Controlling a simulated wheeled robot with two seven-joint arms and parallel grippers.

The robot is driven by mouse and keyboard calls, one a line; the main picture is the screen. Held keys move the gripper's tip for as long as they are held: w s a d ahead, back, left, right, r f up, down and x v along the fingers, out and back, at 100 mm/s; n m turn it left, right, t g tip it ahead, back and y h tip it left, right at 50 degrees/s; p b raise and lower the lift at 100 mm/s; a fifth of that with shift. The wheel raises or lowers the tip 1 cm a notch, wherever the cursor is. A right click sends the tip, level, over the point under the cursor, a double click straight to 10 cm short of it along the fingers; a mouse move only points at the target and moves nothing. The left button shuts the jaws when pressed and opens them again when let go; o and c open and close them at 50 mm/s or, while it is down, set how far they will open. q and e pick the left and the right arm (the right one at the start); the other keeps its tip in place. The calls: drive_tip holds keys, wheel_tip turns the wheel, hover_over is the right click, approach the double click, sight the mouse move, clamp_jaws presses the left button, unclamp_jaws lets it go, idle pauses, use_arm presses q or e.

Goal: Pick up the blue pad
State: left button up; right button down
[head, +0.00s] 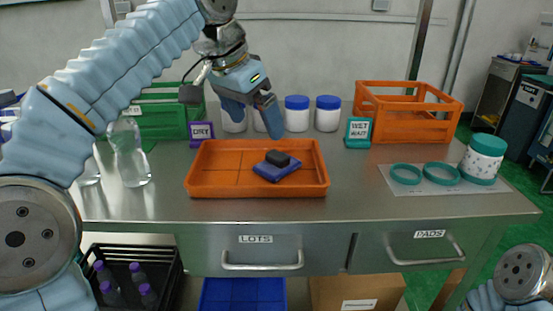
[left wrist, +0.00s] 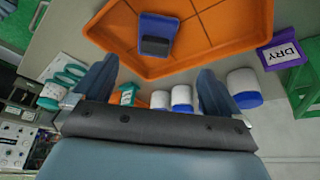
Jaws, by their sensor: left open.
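The blue pad (head: 277,171) lies in the orange tray (head: 215,190) on the steel table. A small black block (head: 277,157) rests on top of the pad and covers part of it. In the left wrist view the blue pad (left wrist: 158,24) and the black block (left wrist: 155,46) show beyond the fingers, inside the tray (left wrist: 120,40). My left gripper (head: 252,112) is open and empty, above the back edge of the tray and apart from the pad. It also shows in the left wrist view (left wrist: 153,88). The right gripper is out of view; only part of my right arm shows.
White jars with blue lids (head: 297,114) stand behind the tray, between a DRY sign (head: 202,133) and a WET WAIT sign (head: 358,132). Green (head: 165,115) and orange (head: 415,112) crates stand at the back. Teal rings (head: 441,173) and a teal-lidded jar (head: 484,157) are right. Clear bottles (head: 129,155) stand left.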

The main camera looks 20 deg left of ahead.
sight(275, 156)
use_arm(q)
drive_tip(key=x, duration=0.5)
drive_tip(key=shift+w+f, duration=0.15)
drive_tip(key=shift+f, duration=0.15)
drive_tip(key=shift+d+x, duration=0.2)
drive_tip(key=shift+x, duration=1.15)
drive_tip(key=shift+d+x, duration=0.25)
drive_tip(key=shift+x, duration=1.05)
drive_tip(key=shift+r, duration=0.1)
drive_tip(key=c, duration=1.2)
drive_tip(key=shift+r, duration=0.35)
drive_tip(key=shift+c, duration=0.2)
wheel_tip(275, 156, up, 2)
drive_tip(key=shift+r, duration=0.15)
drive_tip(key=s+d+r, duration=0.2)
drive_tip(key=s+r, duration=0.8)
drive_tip(key=s, duration=0.4)
